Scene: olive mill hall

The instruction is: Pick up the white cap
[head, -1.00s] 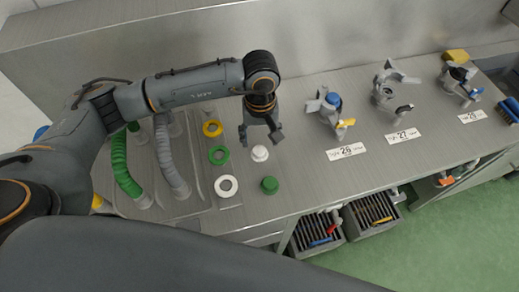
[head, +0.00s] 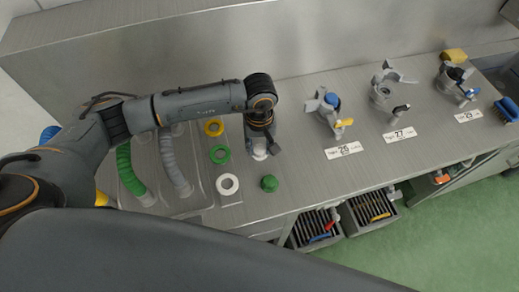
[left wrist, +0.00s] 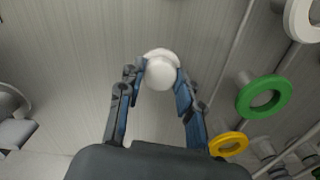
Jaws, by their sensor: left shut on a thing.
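The white cap (left wrist: 161,72) sits between the two fingers of my left gripper in the left wrist view. My left gripper (left wrist: 159,82) is shut on it, with one finger on each side. In the head view, the left gripper (head: 260,150) points down at the metal bench, and the white cap (head: 259,154) shows only in part beneath the fingers. Whether the cap touches the bench is hard to tell. My right gripper is not in view.
A green cap (head: 269,183) stands just in front of the gripper. Yellow (head: 213,127), green (head: 219,154) and white (head: 227,184) rings lie in a row to the left. A valve fixture (head: 326,112) stands to the right behind label 26 (head: 344,150). Bench space between is clear.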

